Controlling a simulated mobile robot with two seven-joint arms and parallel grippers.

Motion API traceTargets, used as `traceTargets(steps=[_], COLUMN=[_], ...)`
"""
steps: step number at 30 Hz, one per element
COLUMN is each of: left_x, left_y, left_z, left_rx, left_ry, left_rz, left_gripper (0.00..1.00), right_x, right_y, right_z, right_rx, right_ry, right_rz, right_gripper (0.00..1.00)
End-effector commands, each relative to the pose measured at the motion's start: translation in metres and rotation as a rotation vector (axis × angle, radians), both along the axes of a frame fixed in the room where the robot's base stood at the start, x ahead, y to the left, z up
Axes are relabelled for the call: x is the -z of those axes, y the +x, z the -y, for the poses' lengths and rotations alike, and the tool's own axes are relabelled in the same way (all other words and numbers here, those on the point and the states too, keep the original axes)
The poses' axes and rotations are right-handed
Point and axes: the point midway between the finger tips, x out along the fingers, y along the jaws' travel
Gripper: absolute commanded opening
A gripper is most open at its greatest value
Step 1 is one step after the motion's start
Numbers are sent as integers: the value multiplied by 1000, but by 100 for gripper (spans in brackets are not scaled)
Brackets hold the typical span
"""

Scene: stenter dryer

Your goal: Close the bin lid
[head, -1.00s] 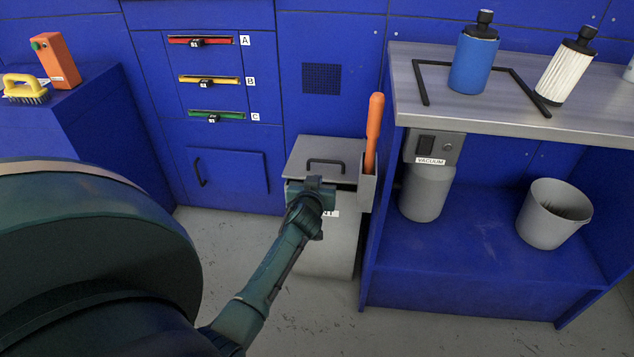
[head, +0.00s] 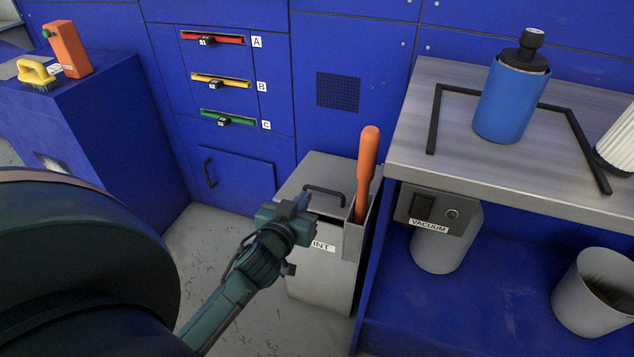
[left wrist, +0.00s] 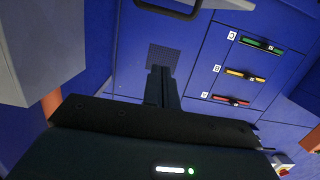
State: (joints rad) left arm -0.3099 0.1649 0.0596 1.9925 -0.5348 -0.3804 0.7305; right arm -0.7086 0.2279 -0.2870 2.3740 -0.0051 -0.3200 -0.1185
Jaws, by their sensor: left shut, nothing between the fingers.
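The grey bin (head: 320,282) stands on the floor between the blue cabinet and the bench, its label partly hidden by my left gripper. Its grey lid (head: 317,170) has a black bar handle (head: 323,195) and lies nearly flat. I cannot tell whether it is fully down, as the gripper covers part of its front edge. My left gripper (head: 301,203) is shut and empty, at the lid's front left edge; contact is unclear. In the left wrist view its shut fingers (left wrist: 160,86) show, with the handle (left wrist: 170,9) at the top. My right gripper is not in view.
An orange-handled tool (head: 367,165) stands upright in a holder at the bin's right. The bench (head: 460,150) edge is close on that side, with a vacuum unit (head: 445,225) beneath. Blue drawers and a cabinet door (head: 235,180) stand behind left. Floor left of the bin is clear.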

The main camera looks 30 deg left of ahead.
Motion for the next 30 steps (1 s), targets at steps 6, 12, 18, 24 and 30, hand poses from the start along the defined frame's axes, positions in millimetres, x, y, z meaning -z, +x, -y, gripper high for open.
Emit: traceTargets(steps=[6,12,18,24,30], left_x=[4,12,18,50,57], left_y=[19,60,99,97,98], left_z=[-3,-14,-23,-22,-22], left_rx=[5,4,1,2,2], left_ry=[3,2,2,-1,0], left_rz=[3,4,3,0,0], left_gripper=[0,0,0,0,0], right_x=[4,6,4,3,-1], right_y=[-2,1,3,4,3], right_z=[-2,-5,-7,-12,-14], right_rx=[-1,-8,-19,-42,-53], right_ry=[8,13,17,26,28], right_rz=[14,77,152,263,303], right_gripper=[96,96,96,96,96])
